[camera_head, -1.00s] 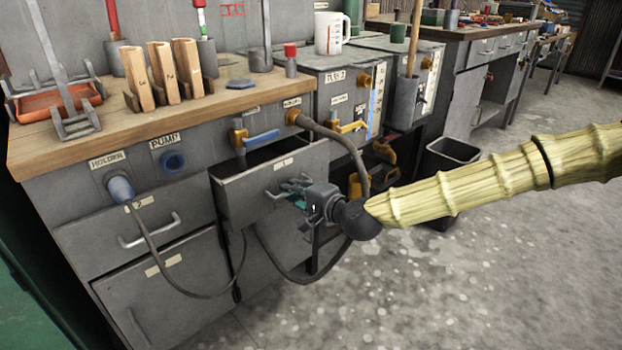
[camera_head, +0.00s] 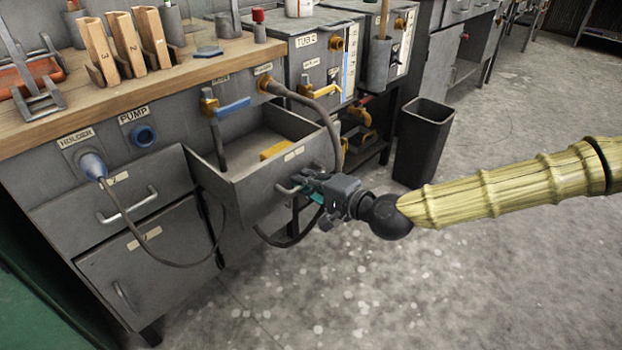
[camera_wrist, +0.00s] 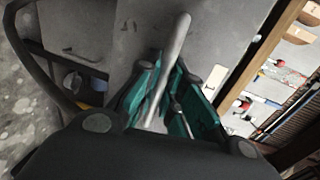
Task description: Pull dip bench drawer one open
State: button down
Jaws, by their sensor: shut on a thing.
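The grey drawer (camera_head: 262,192) of the dip bench stands pulled well out from the bench front in the head view. Its inside shows, with a yellow item (camera_head: 275,149) lying in it near the front wall. My gripper (camera_head: 302,186) is at the drawer's front, shut on its bar handle. In the wrist view the pale handle (camera_wrist: 172,65) runs between the teal fingers of my gripper (camera_wrist: 165,95). Part of the handle is hidden by the fingers.
A second drawer (camera_head: 150,218) left of it is shut. A grey cable hangs from the holder plug (camera_head: 93,165). A hose (camera_head: 322,112) curves down behind the open drawer. A black bin (camera_head: 423,145) stands on the floor at right. The floor in front is clear.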

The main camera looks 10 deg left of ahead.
jog(key=shift+s, duration=0.15)
jog(key=c, duration=1.5)
grip_release()
jog(key=shift+a, duration=0.1)
jog(key=shift+c, duration=0.2)
jog(key=v, duration=1.2)
